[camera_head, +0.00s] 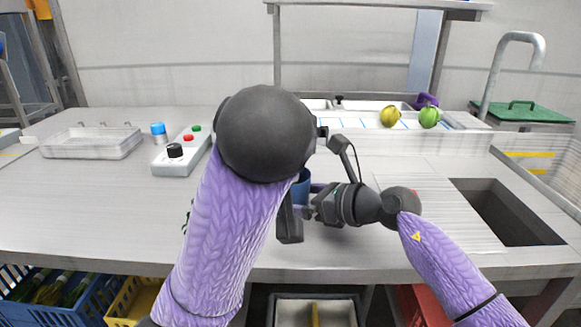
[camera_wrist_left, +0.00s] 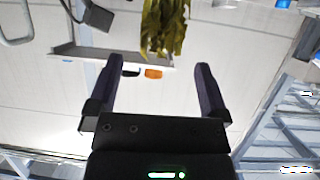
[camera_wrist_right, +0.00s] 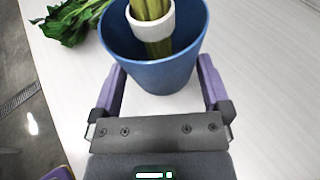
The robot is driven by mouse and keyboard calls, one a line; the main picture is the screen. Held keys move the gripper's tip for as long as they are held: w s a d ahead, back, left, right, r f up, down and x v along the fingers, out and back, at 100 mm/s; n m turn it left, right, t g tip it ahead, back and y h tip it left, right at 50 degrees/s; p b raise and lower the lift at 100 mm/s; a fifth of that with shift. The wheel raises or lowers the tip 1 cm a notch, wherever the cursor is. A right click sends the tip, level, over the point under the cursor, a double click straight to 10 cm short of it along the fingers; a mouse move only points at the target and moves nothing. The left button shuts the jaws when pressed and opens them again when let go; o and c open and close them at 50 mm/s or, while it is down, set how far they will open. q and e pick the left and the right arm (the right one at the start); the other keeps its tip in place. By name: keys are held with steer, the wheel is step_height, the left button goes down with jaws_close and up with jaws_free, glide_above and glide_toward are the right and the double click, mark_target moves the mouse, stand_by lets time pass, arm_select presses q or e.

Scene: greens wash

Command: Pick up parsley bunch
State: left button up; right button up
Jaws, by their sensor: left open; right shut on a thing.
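In the right wrist view a blue cup (camera_wrist_right: 150,72) stands between the fingers of my right gripper (camera_wrist_right: 160,85), which is shut on it. Green stalks with a white band (camera_wrist_right: 153,22) stand in the cup. Green leaves (camera_wrist_right: 72,20) lie on the table left of it; I cannot tell whether they join the stalks. In the head view the cup (camera_head: 302,188) is partly hidden by my left arm. My left gripper (camera_wrist_left: 158,75) is open and empty between its fingers; a yellow-green leafy bunch (camera_wrist_left: 165,28) shows beyond its fingertips.
A clear tray (camera_head: 92,143) and a control box with buttons (camera_head: 183,152) are on the counter at left. A sink opening (camera_head: 508,212) is at right. Yellow (camera_head: 390,116) and green (camera_head: 429,117) round items lie at the back. Blue (camera_head: 55,300) and yellow crates (camera_head: 130,300) are below.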

arm_select(q)
steer(key=x, duration=1)
steer(key=shift+a+f, duration=0.25)
steer(key=shift+f, duration=0.25)
jaws_close()
